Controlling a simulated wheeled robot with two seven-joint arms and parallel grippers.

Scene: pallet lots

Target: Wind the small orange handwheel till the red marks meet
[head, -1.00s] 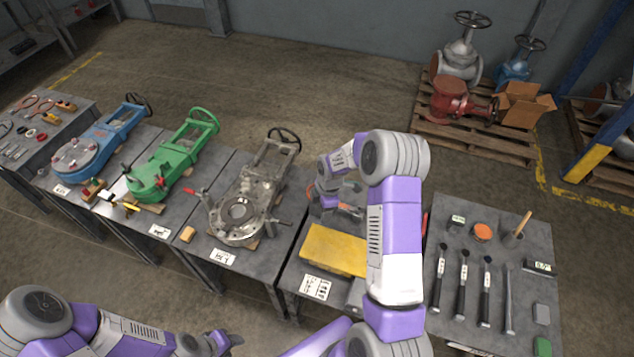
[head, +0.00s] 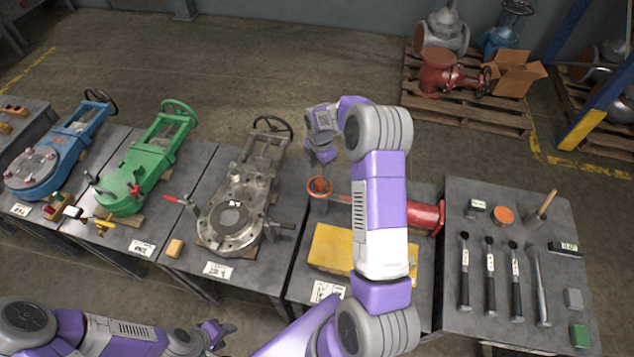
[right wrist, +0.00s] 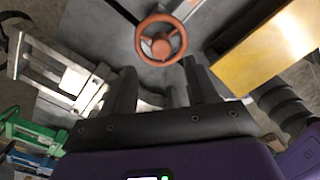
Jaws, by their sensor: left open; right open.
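The small orange handwheel (head: 320,186) sits at the back of the table with the yellow block, partly covered by my right arm. In the right wrist view the handwheel (right wrist: 161,40) shows whole, with spokes and a round hub, just beyond the fingertips. My right gripper (head: 318,160) is open above the handwheel, apart from it; its two fingers also show in the right wrist view (right wrist: 160,75). My left gripper (head: 215,335) is open and empty low in front of the tables. I cannot make out any red marks.
A yellow block (head: 332,248) lies in front of the handwheel, and a red cylinder (head: 426,216) is to its right. Tools lie on the right table (head: 470,335).

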